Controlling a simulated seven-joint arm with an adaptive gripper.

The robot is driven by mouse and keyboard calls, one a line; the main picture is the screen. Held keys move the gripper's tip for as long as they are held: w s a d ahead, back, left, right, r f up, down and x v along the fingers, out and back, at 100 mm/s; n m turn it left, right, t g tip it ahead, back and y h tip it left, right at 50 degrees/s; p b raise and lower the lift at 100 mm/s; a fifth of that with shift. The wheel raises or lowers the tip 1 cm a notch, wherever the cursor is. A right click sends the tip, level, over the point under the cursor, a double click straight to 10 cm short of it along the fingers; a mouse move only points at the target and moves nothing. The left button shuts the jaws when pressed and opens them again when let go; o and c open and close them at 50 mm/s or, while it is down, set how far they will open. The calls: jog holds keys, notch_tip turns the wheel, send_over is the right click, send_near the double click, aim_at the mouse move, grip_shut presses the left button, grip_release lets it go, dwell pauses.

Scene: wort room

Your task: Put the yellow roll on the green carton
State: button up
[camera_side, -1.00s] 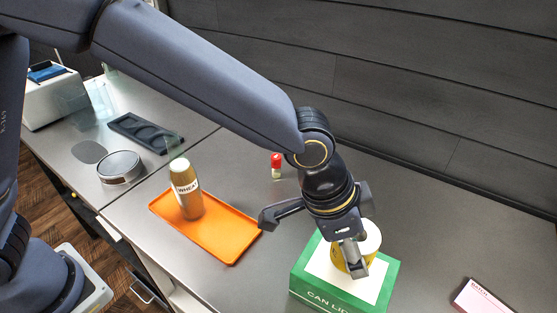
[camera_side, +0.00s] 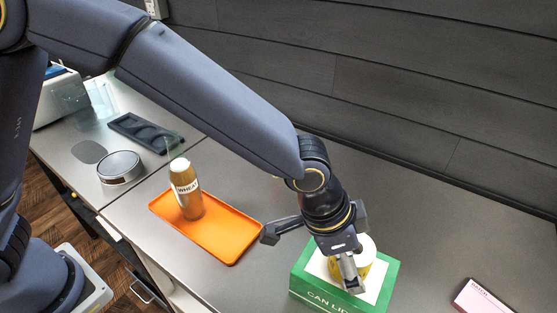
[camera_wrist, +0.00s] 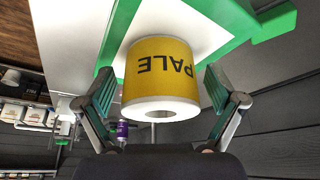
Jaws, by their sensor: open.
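The yellow roll (camera_side: 364,270) has white ends and stands on the white top of the green carton (camera_side: 386,276). In the wrist view the roll (camera_wrist: 160,72) fills the middle, with the word PALE upside down and a white hollow end facing me. The carton (camera_wrist: 268,24) shows behind it. My gripper (camera_side: 311,260) is over the carton and open. In the wrist view the fingers of my gripper (camera_wrist: 160,84) are spread on either side of the roll, with gaps between them and it. One finger partly hides the roll in the side view.
An orange tray (camera_side: 236,238) bears a bottle (camera_side: 185,188) marked WHEAT, left of the carton. A pink box (camera_side: 482,297) lies at the lower right. A round tin (camera_side: 120,167) and a dark holder (camera_side: 146,132) are farther left. The counter between carton and pink box is clear.

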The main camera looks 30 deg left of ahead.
jog(key=shift+r, duration=0.45)
jog(key=v, duration=1.1)
jog(key=w+a+r+n+t, duration=0.1)
jog(key=a+r+n, duration=0.15)
jog(key=a, duration=0.65)
jog(key=s+a+n+t+y, duration=0.1)
jog(key=s+a+n, duration=0.3)
jog(key=a, duration=0.8)
jog(key=s+a+r+n+t+y, duration=0.1)
jog(key=s+a+n, duration=0.3)
jog(key=a, duration=0.9)
jog(key=s+y, duration=0.1)
jog(key=s, duration=0.2)
jog(key=shift+s+a+y, duration=0.15)
jog(key=shift+s+y, duration=0.05)
jog(key=shift+y, duration=0.1)
